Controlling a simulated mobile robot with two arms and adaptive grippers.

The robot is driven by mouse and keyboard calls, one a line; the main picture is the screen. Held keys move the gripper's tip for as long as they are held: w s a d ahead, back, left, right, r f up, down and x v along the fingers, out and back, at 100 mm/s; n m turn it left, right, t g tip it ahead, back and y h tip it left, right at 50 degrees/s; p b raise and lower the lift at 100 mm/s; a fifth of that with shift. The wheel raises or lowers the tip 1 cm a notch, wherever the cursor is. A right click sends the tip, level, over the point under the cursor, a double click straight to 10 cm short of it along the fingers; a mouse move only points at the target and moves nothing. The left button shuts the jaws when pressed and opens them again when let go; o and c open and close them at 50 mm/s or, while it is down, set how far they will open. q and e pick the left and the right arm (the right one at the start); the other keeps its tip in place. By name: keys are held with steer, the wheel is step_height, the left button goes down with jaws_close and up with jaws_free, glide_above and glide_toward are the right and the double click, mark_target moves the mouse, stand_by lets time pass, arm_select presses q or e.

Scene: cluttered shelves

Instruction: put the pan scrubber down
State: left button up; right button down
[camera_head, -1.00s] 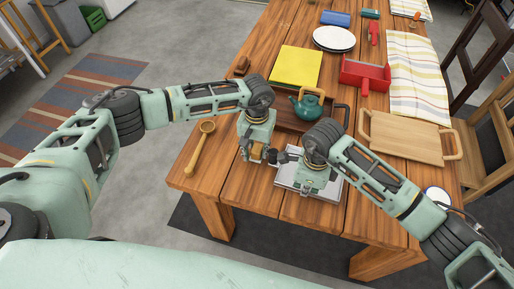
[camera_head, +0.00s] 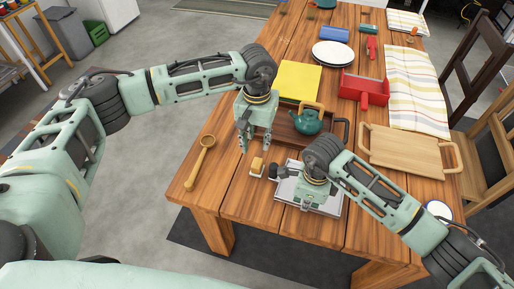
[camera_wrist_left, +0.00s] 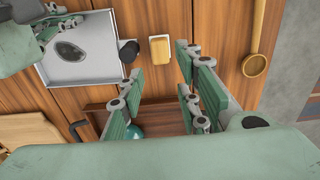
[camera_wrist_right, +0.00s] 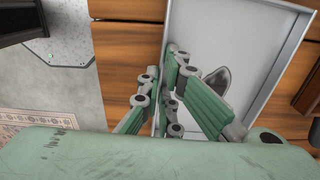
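The pan scrubber (camera_head: 257,165), a small yellow and white block, lies on the wooden table near its front edge. In the left wrist view the scrubber (camera_wrist_left: 160,49) lies on bare wood, apart from the metal tray (camera_wrist_left: 78,64). My left gripper (camera_head: 255,148) is open and empty, above and beyond the scrubber; its fingers (camera_wrist_left: 160,68) are spread. My right gripper (camera_wrist_right: 160,65) is low over the left edge of the metal tray, its fingers either side of the rim. I cannot tell whether they clamp it.
A wooden spoon (camera_head: 201,161) lies left of the scrubber. A brown tray (camera_head: 288,132) with a teal teapot (camera_head: 307,122) stands beyond. Bare wood surrounds the scrubber.

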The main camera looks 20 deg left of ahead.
mark_target(257, 162)
arm_select(q)
steer(key=shift+w, duration=0.15)
step_height(257, 162, down, 7)
steer(key=shift+w+a+r, duration=0.1)
step_height(257, 162, down, 5)
steer(key=shift+f, duration=0.1)
stand_by(0.5)
steer(key=shift+c, duration=0.2)
jaws_close()
